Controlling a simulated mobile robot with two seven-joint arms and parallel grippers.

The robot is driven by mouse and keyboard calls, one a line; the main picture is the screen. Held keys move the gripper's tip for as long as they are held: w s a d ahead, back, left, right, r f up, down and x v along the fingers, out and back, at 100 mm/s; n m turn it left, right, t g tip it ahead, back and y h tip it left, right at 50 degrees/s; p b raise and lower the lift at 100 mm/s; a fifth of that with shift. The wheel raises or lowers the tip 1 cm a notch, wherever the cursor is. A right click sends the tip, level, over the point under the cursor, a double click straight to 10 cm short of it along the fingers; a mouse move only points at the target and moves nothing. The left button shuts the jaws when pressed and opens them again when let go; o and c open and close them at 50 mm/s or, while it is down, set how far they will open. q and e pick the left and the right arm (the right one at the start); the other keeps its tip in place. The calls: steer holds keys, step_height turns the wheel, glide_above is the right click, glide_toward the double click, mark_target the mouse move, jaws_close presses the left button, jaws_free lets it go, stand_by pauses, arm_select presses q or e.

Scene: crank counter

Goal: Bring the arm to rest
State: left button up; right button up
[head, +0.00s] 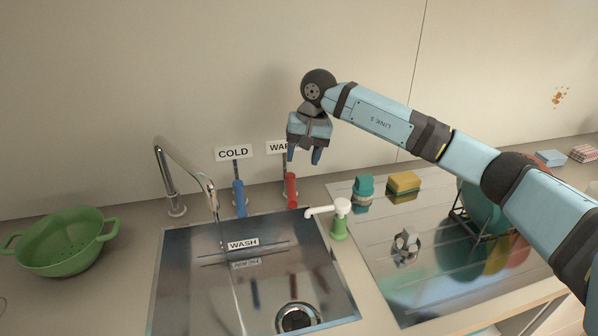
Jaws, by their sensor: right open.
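My right arm comes in from the right, and its gripper (304,155) points down above the red tap handle (291,190). The gripper is open and empty, its blue fingertips apart and seemingly just clear of the handle. A label reading "WAR", partly hidden by the gripper, is on the wall behind. The blue tap handle (239,198) stands to the left under the "COLD" label (233,153). A thin stream of water seems to fall from the curved faucet (190,165) into the sink. My left gripper does not show.
The steel sink (180,275) holds a "WASH" label and a drain. A green colander (62,240) is at left.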

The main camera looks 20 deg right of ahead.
steer(key=shift+r, duration=0.4)
steer(key=shift+d, duration=0.1)
